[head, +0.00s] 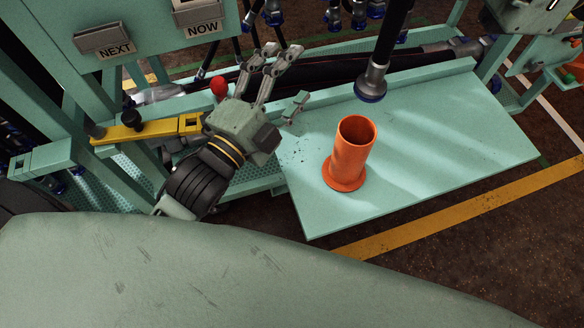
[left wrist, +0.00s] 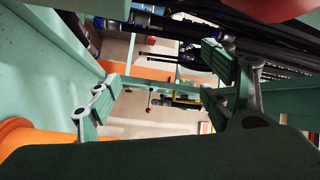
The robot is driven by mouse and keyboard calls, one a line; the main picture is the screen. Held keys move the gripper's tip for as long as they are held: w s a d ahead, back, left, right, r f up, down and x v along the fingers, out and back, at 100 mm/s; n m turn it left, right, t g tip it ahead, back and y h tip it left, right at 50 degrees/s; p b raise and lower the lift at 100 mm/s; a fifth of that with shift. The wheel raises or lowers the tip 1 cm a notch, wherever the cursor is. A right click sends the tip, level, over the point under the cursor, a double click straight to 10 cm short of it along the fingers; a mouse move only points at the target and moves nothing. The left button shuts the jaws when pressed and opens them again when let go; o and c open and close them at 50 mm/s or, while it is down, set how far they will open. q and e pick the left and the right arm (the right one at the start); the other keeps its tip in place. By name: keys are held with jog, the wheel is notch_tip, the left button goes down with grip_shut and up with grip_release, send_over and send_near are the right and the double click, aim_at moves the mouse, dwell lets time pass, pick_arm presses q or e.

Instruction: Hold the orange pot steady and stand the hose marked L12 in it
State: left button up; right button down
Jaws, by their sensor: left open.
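The orange pot (head: 352,150), an upright tube with a flanged foot, stands on the pale green table (head: 440,165). A black hose with a metal end and blue ring (head: 371,85) hangs end-down above and slightly right of the pot, apart from it. Its upper part leaves the picture and no L12 mark is readable. My left gripper (head: 284,78) is open and empty, left of the pot and not touching it. In the left wrist view its fingers (left wrist: 168,100) are spread, with orange (left wrist: 35,138), likely the pot, at lower left. My right gripper is not seen.
Signs reading NEXT (head: 115,48) and NOW (head: 203,27) are on the frame at upper left. A yellow bar (head: 150,131) and a red knob (head: 219,86) are near my left arm. More hoses lie behind the table. The tabletop right of the pot is clear.

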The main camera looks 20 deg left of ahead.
pick_arm(q)
jog(key=a+m+t+h, duration=0.1)
jog(key=a+m, duration=0.1)
jog(key=m, duration=0.5)
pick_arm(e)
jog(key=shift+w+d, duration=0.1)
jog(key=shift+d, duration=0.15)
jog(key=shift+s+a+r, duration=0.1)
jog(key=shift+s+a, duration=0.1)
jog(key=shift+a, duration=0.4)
pick_arm(q)
jog(key=m+g+h, duration=0.8)
jog(key=m+g, duration=0.1)
jog(key=m, duration=1.4)
send_near(349, 157)
jog(key=f, duration=0.1)
jog(key=w+f, duration=0.1)
jog(key=f, duration=0.1)
jog(key=w+a+f, duration=0.1)
jog(key=f, duration=0.1)
jog(key=shift+a+f, duration=0.1)
jog(key=shift+a, duration=0.05)
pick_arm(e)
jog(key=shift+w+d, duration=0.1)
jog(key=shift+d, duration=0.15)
pick_arm(q)
jog(key=shift+n, duration=0.3)
jog(key=x, duration=1.2)
jog(key=shift+w, duration=0.1)
